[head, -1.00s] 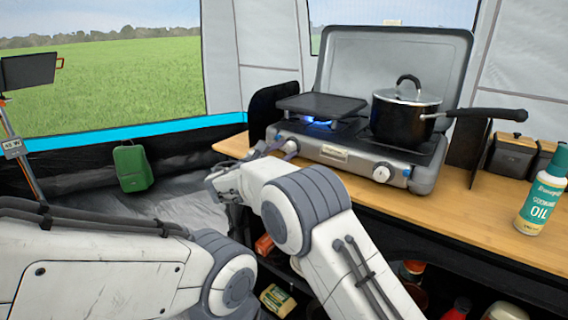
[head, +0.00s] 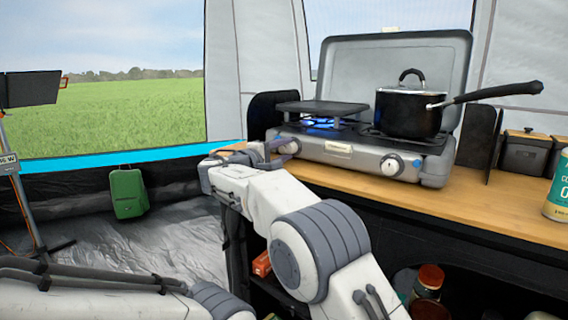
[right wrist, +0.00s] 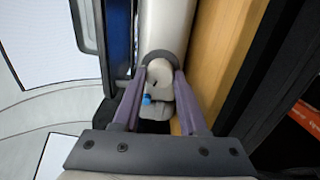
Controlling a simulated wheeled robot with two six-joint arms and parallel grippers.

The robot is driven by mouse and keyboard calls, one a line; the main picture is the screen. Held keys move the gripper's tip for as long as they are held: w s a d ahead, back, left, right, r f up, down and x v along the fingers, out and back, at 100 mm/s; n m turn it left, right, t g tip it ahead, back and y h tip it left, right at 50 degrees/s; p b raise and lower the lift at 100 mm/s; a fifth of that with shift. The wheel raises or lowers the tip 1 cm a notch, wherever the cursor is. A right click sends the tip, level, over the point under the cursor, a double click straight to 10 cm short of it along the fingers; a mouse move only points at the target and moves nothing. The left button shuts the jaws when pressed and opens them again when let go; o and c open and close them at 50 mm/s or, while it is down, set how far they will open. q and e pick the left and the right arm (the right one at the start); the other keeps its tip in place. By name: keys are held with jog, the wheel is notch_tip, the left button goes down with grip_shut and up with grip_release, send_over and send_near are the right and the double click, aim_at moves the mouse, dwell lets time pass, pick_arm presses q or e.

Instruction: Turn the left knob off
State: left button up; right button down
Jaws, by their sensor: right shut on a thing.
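The grey camping stove (head: 345,152) stands on the wooden counter with its lid up. A blue flame (head: 318,123) burns under the black griddle plate (head: 322,107) on the left burner. My right gripper (head: 286,148) is at the stove's left front and covers the left knob in the head view. In the right wrist view the pale round left knob (right wrist: 160,71) sits between the purple-grey fingers of my right gripper (right wrist: 162,82), which are shut on it. The right knob (head: 392,165) is free. My left arm shows at lower left; its gripper is out of view.
A black pot (head: 405,113) sits on the right burner, its long handle reaching right. Canisters (head: 524,152) and an oil bottle (head: 558,188) stand to the right on the counter (head: 470,205). Jars (head: 430,279) are on the shelf below.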

jog(key=m+b, duration=0.3)
jog(key=shift+a+f+m, duration=0.1)
jog(key=shift+f+m, duration=0.2)
jog(key=shift+f, duration=0.05)
jog(key=m+b, duration=0.1)
jog(key=m, duration=0.1)
jog(key=shift+m+b, duration=0.4)
jog(key=m+b, duration=0.1)
jog(key=m, duration=0.2)
jog(key=shift+r+b, duration=0.15)
jog(key=shift+b, duration=0.15)
jog(key=shift+r+m+b, duration=0.1)
jog(key=shift+m+b, duration=0.3)
jog(key=shift+m, duration=1)
jog(key=shift+c, duration=2.2)
grip_release()
jog(key=shift+r, duration=0.1)
